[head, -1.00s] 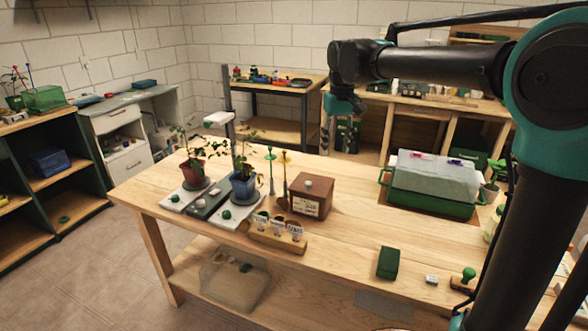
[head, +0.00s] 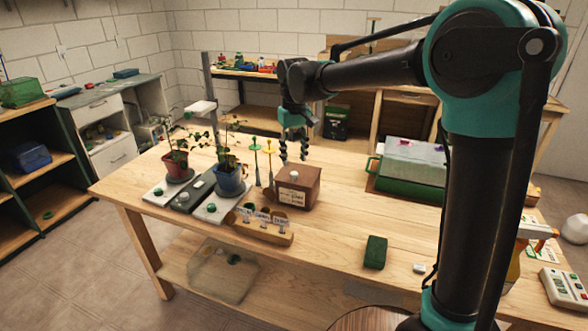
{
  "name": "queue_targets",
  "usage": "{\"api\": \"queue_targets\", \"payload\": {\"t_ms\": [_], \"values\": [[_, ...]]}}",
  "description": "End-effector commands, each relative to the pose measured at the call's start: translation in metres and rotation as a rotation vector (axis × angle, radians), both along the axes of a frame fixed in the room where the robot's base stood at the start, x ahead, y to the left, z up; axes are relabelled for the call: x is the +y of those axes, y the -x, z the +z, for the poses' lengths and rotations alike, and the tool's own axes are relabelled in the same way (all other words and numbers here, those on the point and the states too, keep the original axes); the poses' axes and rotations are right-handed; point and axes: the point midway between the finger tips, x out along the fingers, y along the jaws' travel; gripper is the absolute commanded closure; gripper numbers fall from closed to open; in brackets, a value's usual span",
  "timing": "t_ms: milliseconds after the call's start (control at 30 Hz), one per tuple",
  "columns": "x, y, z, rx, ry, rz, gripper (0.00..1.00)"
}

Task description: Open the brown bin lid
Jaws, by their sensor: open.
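The brown bin (head: 307,197) is a small wooden box with a white label on its front. It stands on the wooden table (head: 345,222), right of the potted plants. Its lid (head: 308,174) is shut, with a pale round knob (head: 293,175) on top. My gripper (head: 293,159) points down with its dark fingers apart. In the head view its tips appear just above the knob, with a small gap. Nothing shows between the fingers. I cannot tell exactly how far it is from the knob in depth.
Two potted plants (head: 229,180) stand on trays left of the bin, with thin green-topped stakes (head: 255,160) close beside it. A labelled wooden block (head: 266,228) lies in front.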

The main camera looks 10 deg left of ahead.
Motion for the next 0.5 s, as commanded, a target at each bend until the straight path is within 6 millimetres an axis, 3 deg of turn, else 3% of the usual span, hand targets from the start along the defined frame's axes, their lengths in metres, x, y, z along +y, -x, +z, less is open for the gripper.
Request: {"api": "queue_targets", "payload": {"t_ms": [200, 500], "values": [[0.000, 0.000, -0.035, 0.000, 0.000, 0.000, 0.58], [0.000, 0.000, -0.051, 0.000, 0.000, 0.000, 0.58]]}}
